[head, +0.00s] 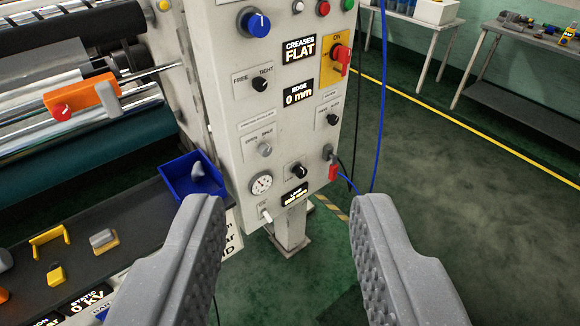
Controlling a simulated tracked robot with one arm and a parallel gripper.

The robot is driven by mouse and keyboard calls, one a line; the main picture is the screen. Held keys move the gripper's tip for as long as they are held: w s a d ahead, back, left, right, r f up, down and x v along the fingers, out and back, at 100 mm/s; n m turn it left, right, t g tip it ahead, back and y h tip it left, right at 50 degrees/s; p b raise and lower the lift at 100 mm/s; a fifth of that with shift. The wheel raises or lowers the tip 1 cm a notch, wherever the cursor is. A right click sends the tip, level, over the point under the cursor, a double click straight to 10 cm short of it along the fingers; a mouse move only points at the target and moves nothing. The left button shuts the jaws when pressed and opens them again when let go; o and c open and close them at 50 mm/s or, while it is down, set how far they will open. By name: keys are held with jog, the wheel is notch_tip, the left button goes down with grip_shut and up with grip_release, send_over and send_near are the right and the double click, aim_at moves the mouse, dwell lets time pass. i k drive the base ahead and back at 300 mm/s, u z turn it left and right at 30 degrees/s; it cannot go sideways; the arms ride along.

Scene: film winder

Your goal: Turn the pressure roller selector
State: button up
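The white control panel (222,85) stands upright ahead of me and carries several knobs. A grey knob (265,149) on its lower left sits below a small label plate too blurred to read for sure; it may be the pressure roller selector. A black knob (261,84) above it is marked FREE and TIGHT. Another black knob (333,119) sits to the right, its label unclear. My gripper (288,208) is open and empty, its two grey fingers wide apart in the foreground, below and nearer than the knobs. It touches nothing.
A blue knob (256,23), a red switch (341,58), a gauge (261,184) and a lower black knob (299,170) crowd the panel. Cables (381,100) hang at its right. The film rollers (80,125) and a blue tray (190,178) are left. Open floor lies right.

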aim_at(266, 150)
jog(key=u, duration=0.2)
jog(key=i, duration=0.9)
jog(key=z, duration=0.1)
